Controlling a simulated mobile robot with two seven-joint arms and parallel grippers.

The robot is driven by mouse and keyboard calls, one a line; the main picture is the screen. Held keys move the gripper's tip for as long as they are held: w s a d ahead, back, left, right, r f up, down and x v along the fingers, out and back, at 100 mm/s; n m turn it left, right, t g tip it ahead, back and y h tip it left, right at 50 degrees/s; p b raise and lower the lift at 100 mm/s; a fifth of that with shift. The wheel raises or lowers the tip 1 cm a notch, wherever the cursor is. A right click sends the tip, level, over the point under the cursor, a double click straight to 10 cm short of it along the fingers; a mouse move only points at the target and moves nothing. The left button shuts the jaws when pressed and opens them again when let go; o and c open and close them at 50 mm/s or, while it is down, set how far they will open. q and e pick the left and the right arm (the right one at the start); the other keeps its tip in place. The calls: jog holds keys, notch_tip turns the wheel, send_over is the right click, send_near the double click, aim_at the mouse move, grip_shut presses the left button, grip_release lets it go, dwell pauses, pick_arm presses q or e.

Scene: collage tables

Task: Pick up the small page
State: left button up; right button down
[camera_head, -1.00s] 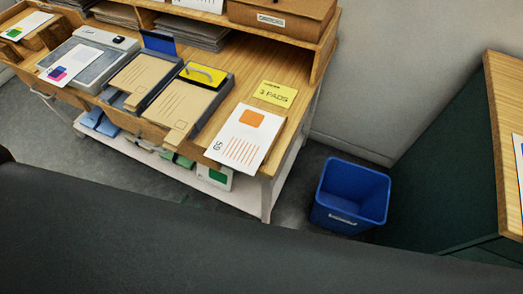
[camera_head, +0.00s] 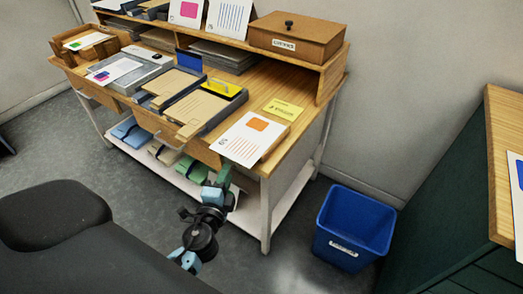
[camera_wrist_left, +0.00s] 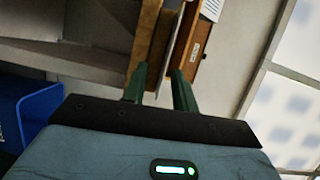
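Several printed pages show in the head view, and I cannot tell for sure which is the small page. A white page with an orange square (camera_head: 250,138) lies at the table's front right corner. Another page (camera_head: 114,70) lies on a grey device, and one (camera_head: 85,41) is in a wooden tray at far left. My left gripper (camera_head: 222,178) is in front of the table edge, below the orange-square page. My right gripper is out of view.
The wooden table (camera_head: 288,85) holds envelope trays (camera_head: 205,105), a yellow card (camera_head: 283,108) and a shelf with a wooden box (camera_head: 296,36). A blue bin (camera_head: 353,228) stands on the floor at right, beside a dark green cabinet (camera_head: 450,180).

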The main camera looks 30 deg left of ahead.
aim_at(236, 155)
pick_arm(q)
jog(key=shift+m, duration=0.3)
jog(key=shift+d+r+p+x, duration=0.15)
jog(key=shift+r+p+x, duration=0.05)
jog(key=shift+x, duration=1.15)
jog(key=shift+d+r+p+x, duration=0.15)
jog(key=shift+r+x, duration=0.1)
jog(key=shift+x, duration=1.1)
jog(key=shift+d+r+p+x, duration=0.15)
jog(key=shift+r+p+x, duration=0.05)
jog(key=shift+x, duration=1.1)
jog(key=shift+w, duration=0.15)
jog(key=shift+c, duration=0.2)
grip_shut()
